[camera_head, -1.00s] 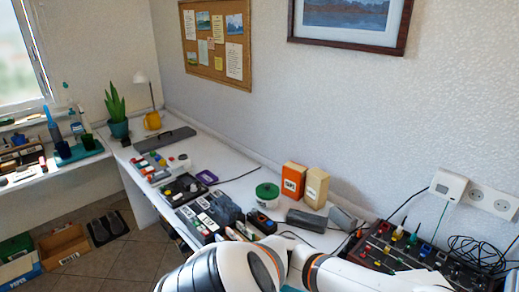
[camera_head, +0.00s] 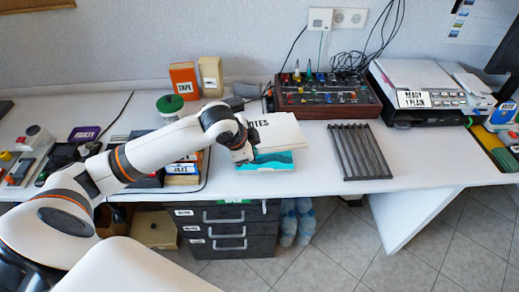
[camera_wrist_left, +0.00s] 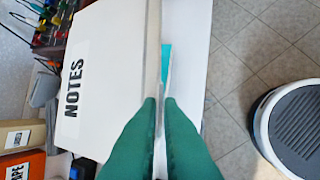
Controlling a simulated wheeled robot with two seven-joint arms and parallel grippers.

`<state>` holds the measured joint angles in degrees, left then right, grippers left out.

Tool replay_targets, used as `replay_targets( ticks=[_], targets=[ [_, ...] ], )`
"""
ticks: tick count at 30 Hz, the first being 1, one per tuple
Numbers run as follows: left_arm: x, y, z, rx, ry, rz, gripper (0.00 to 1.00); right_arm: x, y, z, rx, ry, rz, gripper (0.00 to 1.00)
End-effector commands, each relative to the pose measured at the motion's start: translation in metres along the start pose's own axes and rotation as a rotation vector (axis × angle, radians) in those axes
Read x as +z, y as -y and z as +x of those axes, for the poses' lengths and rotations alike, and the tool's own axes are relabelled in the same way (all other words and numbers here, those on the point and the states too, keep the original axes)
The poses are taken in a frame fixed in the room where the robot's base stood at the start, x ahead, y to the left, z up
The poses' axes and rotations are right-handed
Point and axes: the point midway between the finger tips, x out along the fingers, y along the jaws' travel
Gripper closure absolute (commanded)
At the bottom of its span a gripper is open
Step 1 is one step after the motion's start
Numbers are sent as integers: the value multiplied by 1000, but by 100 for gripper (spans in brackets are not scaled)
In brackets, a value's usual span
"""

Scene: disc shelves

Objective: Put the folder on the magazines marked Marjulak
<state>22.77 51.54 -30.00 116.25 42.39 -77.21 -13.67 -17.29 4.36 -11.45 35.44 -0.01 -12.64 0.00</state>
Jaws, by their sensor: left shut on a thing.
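The white folder (camera_head: 280,132), with a label reading NOTES, lies over or just above a teal-and-white stack of magazines (camera_head: 275,161). I cannot tell whether they touch. The folder fills much of the left wrist view (camera_wrist_left: 110,65). My left gripper (camera_head: 243,152) is at the folder's front left part. Its green fingers (camera_wrist_left: 160,105) are shut on the folder's edge. A teal strip (camera_wrist_left: 167,65) shows beyond that edge. No marking Marjulak can be read on the stack. My right gripper is out of view.
Left of the stack are several labelled cases (camera_head: 184,172), partly behind my arm. An orange box (camera_head: 184,82) and a tan box (camera_head: 211,76) stand behind. A control panel (camera_head: 325,97), a slotted rack (camera_head: 358,152) and a printer (camera_head: 420,90) are to the right.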

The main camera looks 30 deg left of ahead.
Motion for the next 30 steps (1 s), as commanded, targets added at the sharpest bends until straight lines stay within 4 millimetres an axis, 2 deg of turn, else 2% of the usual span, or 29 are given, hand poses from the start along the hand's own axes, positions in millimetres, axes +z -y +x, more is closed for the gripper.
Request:
replay_targets(
  ticks=[1,5,8,16,23,30],
  targets=[
    [-10,-11,13,-2,12,35,100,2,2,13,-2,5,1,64],
    [-20,-32,23,-12,42,108,100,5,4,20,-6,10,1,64],
    [-25,-38,28,-17,52,135,100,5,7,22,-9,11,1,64],
    [-42,-23,68,-23,55,145,100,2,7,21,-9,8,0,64],
    [-48,-16,84,-21,56,145,100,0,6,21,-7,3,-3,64],
    [-60,-6,110,-21,55,145,100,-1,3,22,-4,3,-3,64]
  ],
)
